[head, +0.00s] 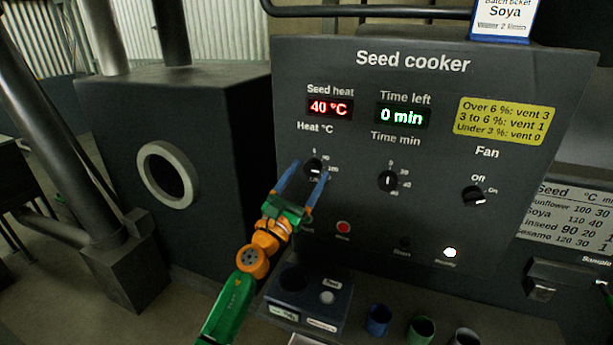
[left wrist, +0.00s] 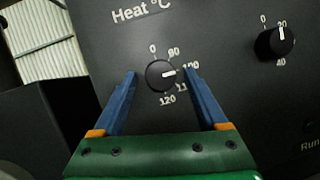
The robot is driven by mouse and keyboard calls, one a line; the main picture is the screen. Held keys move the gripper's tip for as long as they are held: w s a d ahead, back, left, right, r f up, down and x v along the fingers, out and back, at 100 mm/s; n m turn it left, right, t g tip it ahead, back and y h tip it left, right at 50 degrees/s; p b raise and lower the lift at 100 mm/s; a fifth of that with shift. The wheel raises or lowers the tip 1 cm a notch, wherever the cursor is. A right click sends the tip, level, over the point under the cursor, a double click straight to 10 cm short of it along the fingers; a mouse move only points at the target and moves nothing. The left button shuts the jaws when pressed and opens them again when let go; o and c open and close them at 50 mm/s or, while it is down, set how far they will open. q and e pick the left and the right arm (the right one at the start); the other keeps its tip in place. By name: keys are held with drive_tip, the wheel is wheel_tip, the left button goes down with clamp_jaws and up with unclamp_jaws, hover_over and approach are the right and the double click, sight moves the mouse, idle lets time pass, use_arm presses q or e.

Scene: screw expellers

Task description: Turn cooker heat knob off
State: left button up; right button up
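The cooker heat knob (head: 315,171) is a round black knob under the "Heat °C" label on the dark seed cooker panel (head: 440,160). In the left wrist view the knob (left wrist: 157,79) has its white mark pointing right, toward about 100; the 0 is above it. My left gripper (head: 311,168) is open, with its two blue fingers either side of the knob. In the left wrist view the left gripper (left wrist: 160,72) shows a small gap between each finger and the knob. The seed heat display (head: 330,107) reads 40 °C. My right gripper is not in view.
The time knob (head: 388,181) and fan knob (head: 473,196) are to the right on the same panel. A red button (head: 344,227) and a lit white lamp (head: 450,252) are below. Several small cups, including a blue one (head: 378,320), stand below the panel.

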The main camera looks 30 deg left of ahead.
use_arm(q)
clamp_jaws()
